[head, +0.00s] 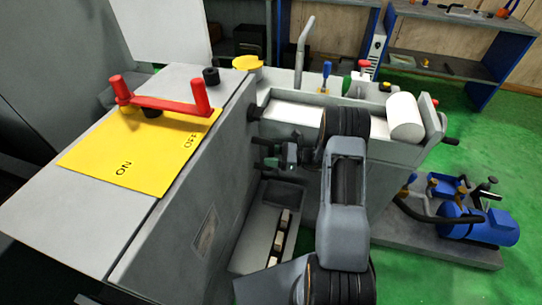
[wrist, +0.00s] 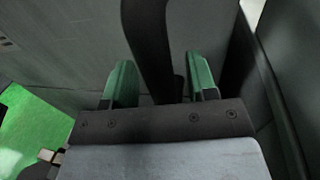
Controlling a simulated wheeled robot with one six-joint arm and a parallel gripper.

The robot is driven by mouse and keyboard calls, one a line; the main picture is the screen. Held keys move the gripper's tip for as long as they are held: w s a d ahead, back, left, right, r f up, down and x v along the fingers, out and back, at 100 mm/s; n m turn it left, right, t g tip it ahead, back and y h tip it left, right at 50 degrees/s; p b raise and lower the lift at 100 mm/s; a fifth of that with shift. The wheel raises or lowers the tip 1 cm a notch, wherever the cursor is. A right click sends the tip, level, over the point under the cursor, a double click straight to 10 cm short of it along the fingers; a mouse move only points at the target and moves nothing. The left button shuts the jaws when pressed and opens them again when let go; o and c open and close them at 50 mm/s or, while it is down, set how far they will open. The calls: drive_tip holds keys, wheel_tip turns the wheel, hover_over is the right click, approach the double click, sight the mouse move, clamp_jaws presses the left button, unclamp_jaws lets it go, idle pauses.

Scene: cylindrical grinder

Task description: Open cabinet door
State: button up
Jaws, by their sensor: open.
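My gripper (head: 270,156) is open, pointing left at the grey side of the machine in the head view. In the wrist view, its two green fingers (wrist: 160,64) stand apart on either side of a dark curved handle-like bar (wrist: 152,38). The bar runs between the fingers; I cannot tell whether either touches it. Behind it is a flat grey panel (wrist: 70,50), which looks like the cabinet door. It seems closed, but its edges are not clear. The bar cannot be made out in the head view.
A yellow panel (head: 115,170) with a red handle (head: 160,103) lies on the grey top at left. A white cylinder (head: 404,118) sits at the machine's right end. A blue motor (head: 480,226) stands at right. Green floor (head: 480,130) is open farther right.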

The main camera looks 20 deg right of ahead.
clamp_jaws()
idle(0.5)
